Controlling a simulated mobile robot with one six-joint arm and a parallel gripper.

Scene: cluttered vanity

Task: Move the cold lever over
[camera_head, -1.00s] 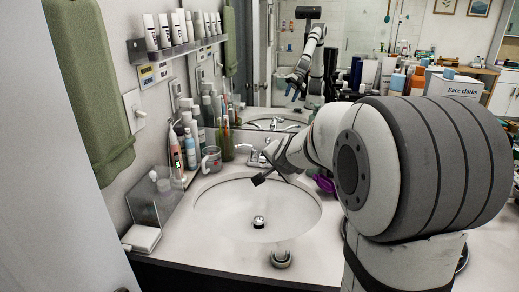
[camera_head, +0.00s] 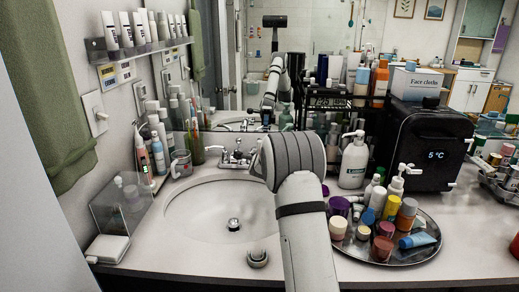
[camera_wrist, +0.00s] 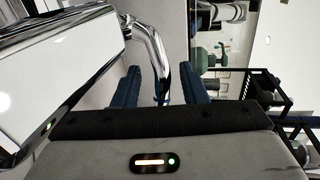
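The chrome faucet (camera_head: 236,154) stands at the back rim of the sink basin (camera_head: 200,212) in the head view. My arm passes close to its right side and hides part of that area, so I cannot tell the cold lever apart there. My gripper's fingertips are hidden in the head view. In the wrist view my gripper (camera_wrist: 160,88) is open, its two dark blue fingers apart. A bent chrome tube (camera_wrist: 152,48) shows between the fingers; I cannot tell whether it is the lever or the spout, or whether they touch it.
A round tray (camera_head: 425,249) of small bottles and jars stands right of the basin. A pump bottle (camera_head: 354,162) and a black box reading 5 °C (camera_head: 424,141) stand behind it. A cup (camera_head: 181,163) and several bottles line the left wall. The mirror is behind.

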